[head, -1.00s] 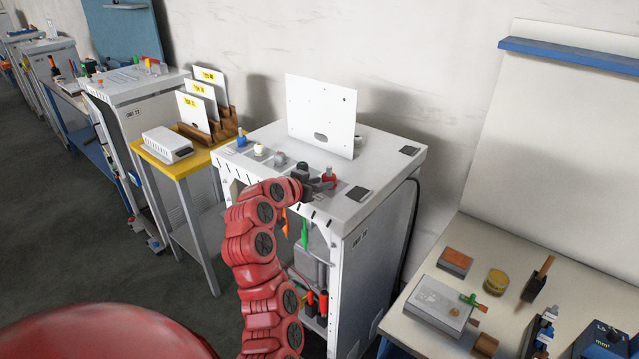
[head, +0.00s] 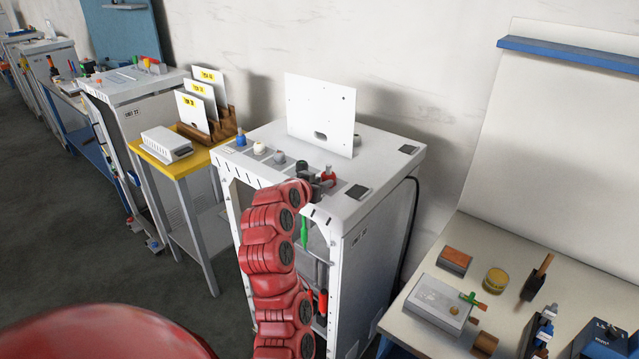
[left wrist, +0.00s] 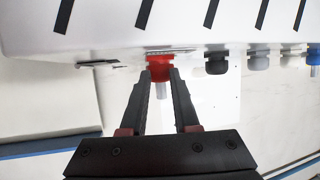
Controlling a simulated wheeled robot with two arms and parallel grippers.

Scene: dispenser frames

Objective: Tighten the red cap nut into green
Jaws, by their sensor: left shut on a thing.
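The red cap nut (head: 328,171) stands in the row of fittings near the front right of the white cabinet top. In the left wrist view the red cap nut (left wrist: 159,68) lies between the tips of my left gripper (left wrist: 160,78), with a pale metal stem beside it. My left gripper is shut on it. In the head view my left gripper (head: 318,181) is small and partly hidden by my red arm. No green mark shows at the nut. A green handle (head: 304,231) hangs inside the cabinet front. My right gripper is not in view.
Black (head: 303,167), grey (head: 279,158), white (head: 260,148) and blue (head: 241,139) fittings stand left of the nut. An upright white panel (head: 320,110) rises behind them. A workbench (head: 400,330) with several tools is at the right.

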